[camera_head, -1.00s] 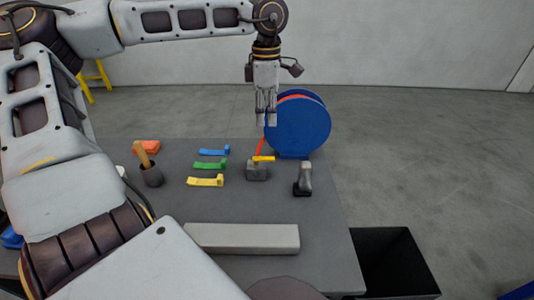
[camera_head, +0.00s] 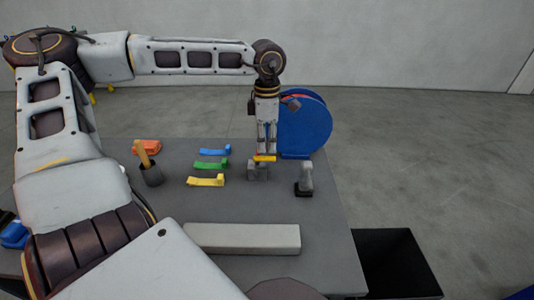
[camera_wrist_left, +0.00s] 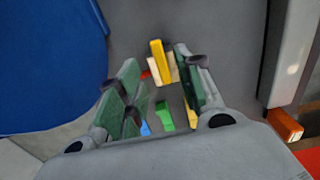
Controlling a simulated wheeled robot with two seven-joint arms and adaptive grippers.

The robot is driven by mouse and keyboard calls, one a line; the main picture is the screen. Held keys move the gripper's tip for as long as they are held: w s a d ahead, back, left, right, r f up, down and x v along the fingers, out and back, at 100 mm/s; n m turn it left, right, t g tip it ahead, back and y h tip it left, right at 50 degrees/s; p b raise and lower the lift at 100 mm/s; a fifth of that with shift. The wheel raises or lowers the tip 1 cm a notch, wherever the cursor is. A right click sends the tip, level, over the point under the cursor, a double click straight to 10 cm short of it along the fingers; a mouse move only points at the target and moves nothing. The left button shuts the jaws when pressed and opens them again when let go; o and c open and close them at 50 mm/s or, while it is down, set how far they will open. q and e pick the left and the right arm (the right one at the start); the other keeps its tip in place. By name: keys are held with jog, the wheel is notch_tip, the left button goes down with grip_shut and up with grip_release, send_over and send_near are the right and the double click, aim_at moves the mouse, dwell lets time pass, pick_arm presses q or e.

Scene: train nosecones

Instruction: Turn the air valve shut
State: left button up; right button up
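The air valve is a small grey block (camera_head: 258,172) on the table with a yellow lever (camera_head: 264,158) on top. The lever points sideways to the right in the head view. My left gripper (camera_head: 266,149) points straight down right above the valve, its fingertips close to the lever. In the left wrist view the yellow lever (camera_wrist_left: 158,54) shows between the spread fingers of the left gripper (camera_wrist_left: 158,64), with a gap on either side. I cannot tell whether a finger touches it. The right gripper is not in view.
A blue hose reel (camera_head: 305,125) stands just behind and right of the valve. A grey upright tool (camera_head: 305,180) stands to the right, and a long pale block (camera_head: 245,238) lies in front.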

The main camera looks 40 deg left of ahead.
aim_at(267, 157)
pick_arm(q)
jog(key=shift+f, duration=2.4)
grip_shut()
